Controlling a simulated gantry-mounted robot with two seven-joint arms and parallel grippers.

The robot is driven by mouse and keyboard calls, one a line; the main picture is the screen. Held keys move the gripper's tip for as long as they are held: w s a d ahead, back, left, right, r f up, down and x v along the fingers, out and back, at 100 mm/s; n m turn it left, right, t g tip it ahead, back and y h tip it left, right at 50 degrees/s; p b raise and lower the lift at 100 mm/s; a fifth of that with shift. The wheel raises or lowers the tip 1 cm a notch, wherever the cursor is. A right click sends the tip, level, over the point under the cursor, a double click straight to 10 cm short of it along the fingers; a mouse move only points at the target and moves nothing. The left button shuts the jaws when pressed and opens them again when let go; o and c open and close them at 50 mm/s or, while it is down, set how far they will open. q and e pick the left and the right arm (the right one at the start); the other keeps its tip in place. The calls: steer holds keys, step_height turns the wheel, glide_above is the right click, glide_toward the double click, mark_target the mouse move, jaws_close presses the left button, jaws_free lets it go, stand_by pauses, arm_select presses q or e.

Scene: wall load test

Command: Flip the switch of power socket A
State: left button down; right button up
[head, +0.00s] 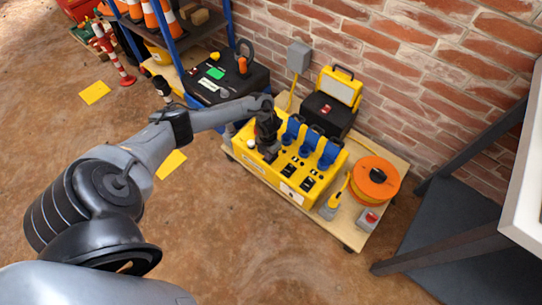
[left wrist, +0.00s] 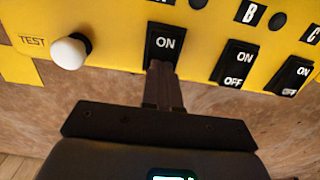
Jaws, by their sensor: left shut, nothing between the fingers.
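The yellow power box (head: 291,187) stands on a low wooden cart, with blue socket covers (head: 328,153) along its top. In the left wrist view its panel shows a black rocker switch (left wrist: 164,46) marked ON, left of the B switch (left wrist: 236,63) and the C switch (left wrist: 290,76). Its A label is not readable. My left gripper (left wrist: 161,68) is shut and empty, its fingertips over the lower part of this leftmost switch, hiding any OFF mark. Whether they touch is unclear. In the head view my left gripper (head: 268,152) covers the box's left end. My right gripper is not in view.
A white TEST knob (left wrist: 69,51) sticks up left of the switch. A black case (head: 326,115) stands behind, near the brick wall.

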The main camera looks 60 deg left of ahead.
arm_select(q)
steer(key=shift+r+p, duration=3.2)
steer(key=shift+r, duration=0.3)
steer(key=shift+s, duration=0.1)
